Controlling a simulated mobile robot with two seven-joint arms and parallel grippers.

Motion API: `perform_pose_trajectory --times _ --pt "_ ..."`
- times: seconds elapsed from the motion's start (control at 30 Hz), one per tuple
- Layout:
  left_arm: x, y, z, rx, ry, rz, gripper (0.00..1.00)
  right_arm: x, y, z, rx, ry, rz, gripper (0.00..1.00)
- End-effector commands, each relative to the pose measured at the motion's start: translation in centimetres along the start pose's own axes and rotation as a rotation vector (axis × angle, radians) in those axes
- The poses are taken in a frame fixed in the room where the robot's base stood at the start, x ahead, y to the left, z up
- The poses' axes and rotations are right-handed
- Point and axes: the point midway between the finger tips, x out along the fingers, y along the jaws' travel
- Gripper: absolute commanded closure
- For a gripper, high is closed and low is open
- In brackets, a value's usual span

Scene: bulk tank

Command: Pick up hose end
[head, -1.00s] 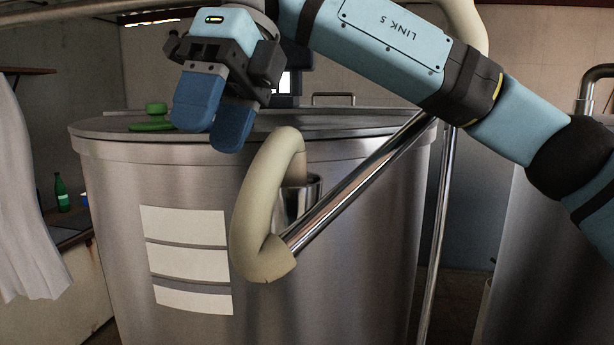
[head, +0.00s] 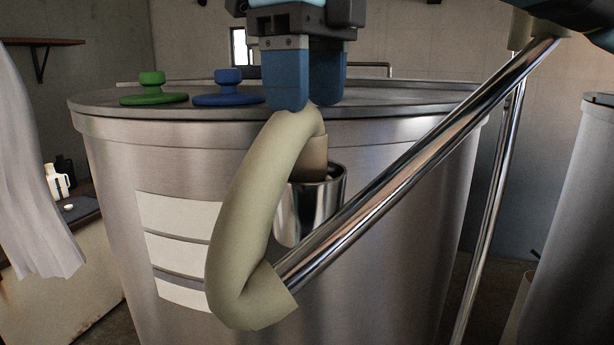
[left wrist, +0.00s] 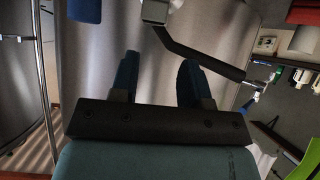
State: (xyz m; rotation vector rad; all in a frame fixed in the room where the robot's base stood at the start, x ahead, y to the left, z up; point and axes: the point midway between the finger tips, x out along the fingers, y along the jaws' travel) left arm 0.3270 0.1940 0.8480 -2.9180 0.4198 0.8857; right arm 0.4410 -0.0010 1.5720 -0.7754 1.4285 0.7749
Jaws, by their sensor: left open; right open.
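A thick beige hose (head: 245,220) bends in a loop in front of the steel tank (head: 390,230). Its upper end runs down into a steel cup (head: 310,212) on the tank's side. Its lower end meets a shiny steel pipe (head: 400,180) that slants up to the right. My right gripper (head: 306,104) points down with its blue fingers apart, just above the top of the hose bend; whether they touch it I cannot tell. My left gripper (left wrist: 157,75) shows only in the left wrist view, open with nothing between its fingers.
A green knob (head: 152,88) and a blue knob (head: 230,88) stand on the tank lid. A white curtain (head: 35,170) hangs at the left, near a counter with a white jug (head: 57,182). Another steel vessel (head: 580,220) stands at the right.

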Motion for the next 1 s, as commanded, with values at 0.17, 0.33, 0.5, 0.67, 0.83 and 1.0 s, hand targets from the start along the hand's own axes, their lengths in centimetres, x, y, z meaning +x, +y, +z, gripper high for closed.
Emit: perform_pose_trajectory --times 0.17,0.33,0.5,0.67,0.83,1.0 --pt "-0.3 0.0 -0.9 0.001 0.006 -0.001 0.57 1.6 -0.2 -0.1 0.001 0.002 0.001 0.45" --pt "-0.8 0.0 -1.7 0.001 0.009 0.0 0.57 4.2 -0.3 -0.1 0.0 0.001 0.001 0.45" --pt "-0.8 0.0 -1.8 0.0 0.01 0.0 0.57 5.3 -0.3 0.0 0.0 0.0 0.001 0.45" --pt "-0.8 0.0 -1.6 0.0 0.008 0.0 0.57 5.4 -0.3 0.0 0.0 -0.001 0.001 0.45" --pt "-0.8 0.1 -1.3 0.0 0.002 0.0 0.57 5.4 -0.3 0.0 0.0 0.0 0.001 0.77" --pt "-0.7 0.1 -1.2 -0.001 0.0 0.001 0.57 5.3 -0.3 0.0 0.0 -0.001 0.001 0.9"
